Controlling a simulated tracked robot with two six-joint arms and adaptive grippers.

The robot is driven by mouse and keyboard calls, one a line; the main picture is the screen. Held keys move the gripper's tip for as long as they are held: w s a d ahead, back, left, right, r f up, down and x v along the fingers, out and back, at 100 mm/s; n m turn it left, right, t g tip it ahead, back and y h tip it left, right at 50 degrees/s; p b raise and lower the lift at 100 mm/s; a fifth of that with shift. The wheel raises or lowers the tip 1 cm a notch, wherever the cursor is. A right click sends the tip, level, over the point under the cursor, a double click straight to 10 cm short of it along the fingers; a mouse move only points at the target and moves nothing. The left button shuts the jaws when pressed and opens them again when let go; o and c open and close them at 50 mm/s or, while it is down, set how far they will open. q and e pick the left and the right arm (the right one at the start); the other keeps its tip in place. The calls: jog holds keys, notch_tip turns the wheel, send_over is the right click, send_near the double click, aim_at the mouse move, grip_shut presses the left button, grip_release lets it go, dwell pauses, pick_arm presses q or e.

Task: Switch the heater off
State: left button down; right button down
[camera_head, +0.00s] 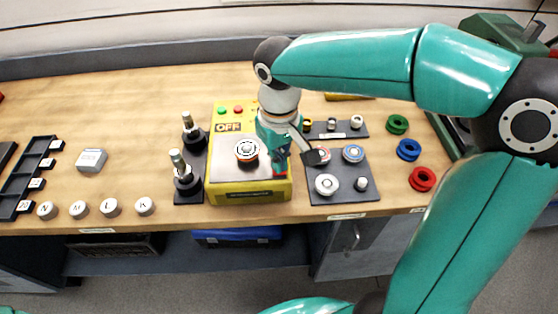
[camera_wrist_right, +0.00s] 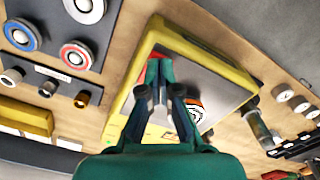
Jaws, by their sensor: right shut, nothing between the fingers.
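The heater is a yellow box (camera_head: 222,190) with a grey top plate at the front of the bench. A sign reading OFF (camera_head: 229,127) shows at its back left, with a green button (camera_head: 222,111) and a red button (camera_head: 238,109) behind it. A round part with an orange ring (camera_head: 247,150) is on the plate. My right gripper (camera_head: 281,165) is shut and empty, pointing down over the plate's right side; I cannot tell whether it touches. In the right wrist view the shut fingers (camera_wrist_right: 158,98) are over the yellow-edged heater (camera_wrist_right: 213,58). My left gripper is not in view.
Two dark posts (camera_head: 183,168) stand close left of the heater. A dark mat (camera_head: 345,190) with several round parts lies to its right. Green, blue and red rings (camera_head: 422,179) lie farther right. Lettered knobs (camera_head: 110,207) line the front left. Bare wood shows at the back left.

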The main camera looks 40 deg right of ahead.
jog(key=shift+r+p, duration=2.55)
jog(key=shift+r, duration=0.7)
jog(key=shift+s+f, duration=0.1)
